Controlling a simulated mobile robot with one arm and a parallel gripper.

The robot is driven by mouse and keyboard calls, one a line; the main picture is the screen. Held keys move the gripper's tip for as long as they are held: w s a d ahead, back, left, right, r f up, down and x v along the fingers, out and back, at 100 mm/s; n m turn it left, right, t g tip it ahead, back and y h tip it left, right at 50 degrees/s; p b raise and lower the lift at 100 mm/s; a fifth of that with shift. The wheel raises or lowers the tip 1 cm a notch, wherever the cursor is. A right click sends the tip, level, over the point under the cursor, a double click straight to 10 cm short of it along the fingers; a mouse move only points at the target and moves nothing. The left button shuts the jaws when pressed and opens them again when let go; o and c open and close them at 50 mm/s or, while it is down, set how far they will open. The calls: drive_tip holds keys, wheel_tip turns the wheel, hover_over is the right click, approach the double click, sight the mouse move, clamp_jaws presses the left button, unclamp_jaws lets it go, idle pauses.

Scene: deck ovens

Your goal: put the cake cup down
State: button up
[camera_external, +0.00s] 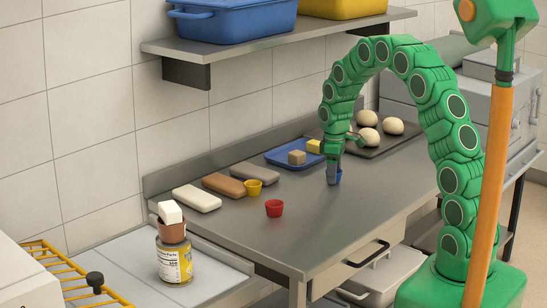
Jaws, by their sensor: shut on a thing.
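My gripper (334,171) points down over the steel table, right of the middle. It is shut on a small blue cake cup (338,178), which shows partly behind the fingers at the table's surface. I cannot tell whether the cup touches the table. A red cup (274,208) stands on the table to the left and nearer the front edge. A yellow cup (253,188) stands farther left, beside the loaf-shaped blocks.
A blue tray (278,158) with small cubes and a dark tray (372,151) with dough balls lie behind my gripper. Long blocks (197,198) lie at left. A can (175,262) stands on the lower counter. A shelf (270,45) hangs above. The table's front right is clear.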

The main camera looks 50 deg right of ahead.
drive_tip(key=shift+f, duration=0.15)
drive_tip(key=o, duration=1)
wheel_tip(320, 180, up, 11)
drive_tip(key=s+a+r+m, duration=0.1)
drive_tip(key=s+a+r, duration=0.2)
drive_tip(key=s, duration=0.7)
drive_tip(key=s+a+r+m+g, duration=0.1)
drive_tip(key=s+a+r, duration=0.2)
drive_tip(key=s+a, duration=0.5)
drive_tip(key=s+a+r+m, duration=0.1)
drive_tip(key=s+a+r, duration=0.2)
drive_tip(key=s, duration=0.9)
drive_tip(key=shift+s+a+m, duration=0.15)
drive_tip(key=shift+s+a, duration=0.05)
drive_tip(key=shift+a, duration=0.55)
drive_tip(key=shift+s+a+m, duration=0.15)
drive_tip(key=shift+s+a, duration=0.05)
drive_tip(key=shift+a, duration=0.55)
drive_tip(key=shift+o, duration=0.4)
drive_tip(key=s+a+f+m, duration=0.1)
drive_tip(key=s+a, duration=0.1)
drive_tip(key=s, duration=0.9)
drive_tip(key=shift+f+g, duration=0.35)
drive_tip(key=shift+g, duration=0.05)
